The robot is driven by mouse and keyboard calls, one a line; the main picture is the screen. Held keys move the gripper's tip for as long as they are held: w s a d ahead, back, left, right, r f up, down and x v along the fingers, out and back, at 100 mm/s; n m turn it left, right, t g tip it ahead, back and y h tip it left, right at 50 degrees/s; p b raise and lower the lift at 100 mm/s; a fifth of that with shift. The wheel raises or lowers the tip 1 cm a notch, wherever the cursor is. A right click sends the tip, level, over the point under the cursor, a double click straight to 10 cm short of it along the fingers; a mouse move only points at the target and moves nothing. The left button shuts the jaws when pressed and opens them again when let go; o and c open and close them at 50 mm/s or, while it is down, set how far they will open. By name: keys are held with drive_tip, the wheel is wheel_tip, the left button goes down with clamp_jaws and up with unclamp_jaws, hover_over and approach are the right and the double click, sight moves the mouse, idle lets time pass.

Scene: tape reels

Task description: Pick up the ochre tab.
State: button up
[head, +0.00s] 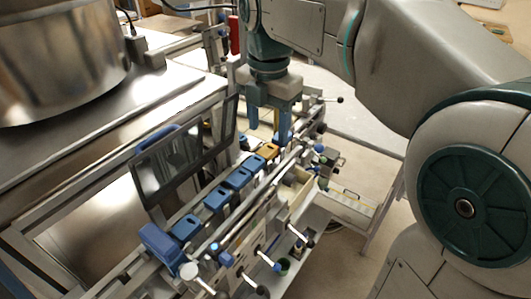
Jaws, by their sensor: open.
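The ochre tab (268,151) is a small block in a slanting row of blue tabs on a metal rail, near the row's far end. My gripper (267,122) points down just above and behind the ochre tab in the head view. Its two fingers are apart and nothing shows between them but a thin yellowish upright strip. I cannot tell the exact height gap between the fingertips and the tab. The tab's top and near side are visible.
Blue tabs (218,199) stand close beside the ochre one along the rail. A dark glossy panel (185,160) rises left of the row. Rods with knobs (268,260) stick out on the right. A large metal drum (60,60) stands at upper left.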

sight(268, 149)
wheel_tip(268, 149, down, 5)
drive_tip(key=shift+r, duration=0.1)
drive_tip(key=c, duration=1)
drive_tip(key=shift+c, duration=0.2)
